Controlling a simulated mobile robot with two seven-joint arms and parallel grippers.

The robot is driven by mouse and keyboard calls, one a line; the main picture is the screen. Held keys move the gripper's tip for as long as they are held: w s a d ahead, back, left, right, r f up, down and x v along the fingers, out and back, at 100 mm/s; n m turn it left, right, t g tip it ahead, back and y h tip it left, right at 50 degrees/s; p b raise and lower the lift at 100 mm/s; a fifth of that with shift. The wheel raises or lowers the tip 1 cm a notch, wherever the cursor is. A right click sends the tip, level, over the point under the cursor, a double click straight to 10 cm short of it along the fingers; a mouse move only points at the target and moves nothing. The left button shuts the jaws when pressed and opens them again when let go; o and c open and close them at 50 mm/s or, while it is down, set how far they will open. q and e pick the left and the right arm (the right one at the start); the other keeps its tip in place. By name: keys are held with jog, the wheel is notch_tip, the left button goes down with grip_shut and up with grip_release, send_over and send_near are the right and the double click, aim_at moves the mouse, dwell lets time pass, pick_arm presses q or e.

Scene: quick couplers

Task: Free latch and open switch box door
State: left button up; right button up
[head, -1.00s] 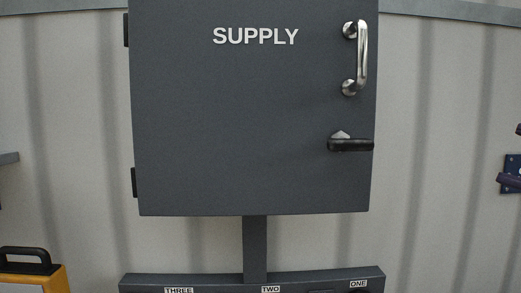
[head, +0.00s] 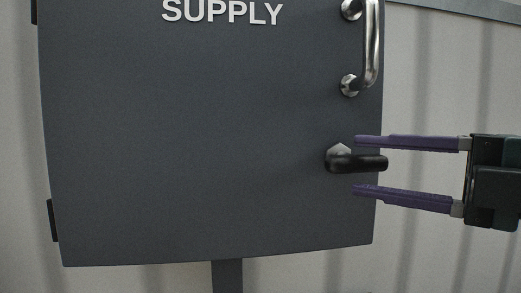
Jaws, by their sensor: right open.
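The dark grey switch box door (head: 190,140), lettered SUPPLY, fills much of the head view and looks shut. The lever lies between the fingers with gaps showing on both sides. My left gripper is not in view.
Hinges (head: 53,220) show on the door's left edge. A grey post (head: 227,275) runs down beneath the box. The ribbed pale wall (head: 440,90) stands behind, and the space right of the box is clear apart from my right arm.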

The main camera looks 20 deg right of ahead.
jog(key=shift+p+x, duration=0.35)
jog(key=shift+x, duration=0.85)
jog(key=shift+d, duration=0.1)
jog(key=shift+c, duration=0.2)
grip_shut()
